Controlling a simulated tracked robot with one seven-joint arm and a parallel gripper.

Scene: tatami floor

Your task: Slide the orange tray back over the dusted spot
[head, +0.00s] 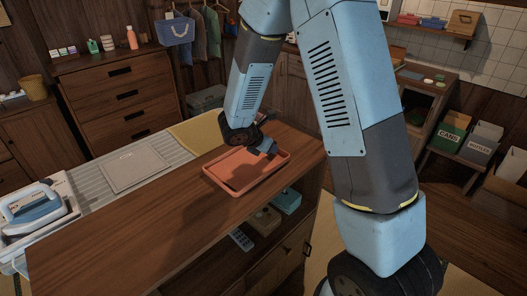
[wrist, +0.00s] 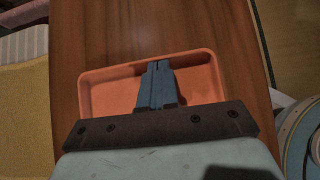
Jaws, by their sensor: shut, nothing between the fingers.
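The orange tray (head: 215,178) lies flat on the wooden counter top (head: 150,215), near its right end. It looks empty where its floor shows. My gripper (head: 268,147) is over the tray's far right part in the head view. In the wrist view my gripper (wrist: 158,66) is shut with nothing between its fingers, and its tips appear over the far rim of the tray (wrist: 100,92). I cannot tell whether the fingers touch the tray. The near part of the tray is hidden behind my gripper in the wrist view. No dusted spot can be made out.
Left of the tray, the counter top is bare. A clothes iron (head: 32,207) stands at the far left. A grey board (head: 133,170) lies behind the counter. Shelves under the counter hold a remote (head: 242,239) and small boxes. Bins (head: 447,136) stand at the right.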

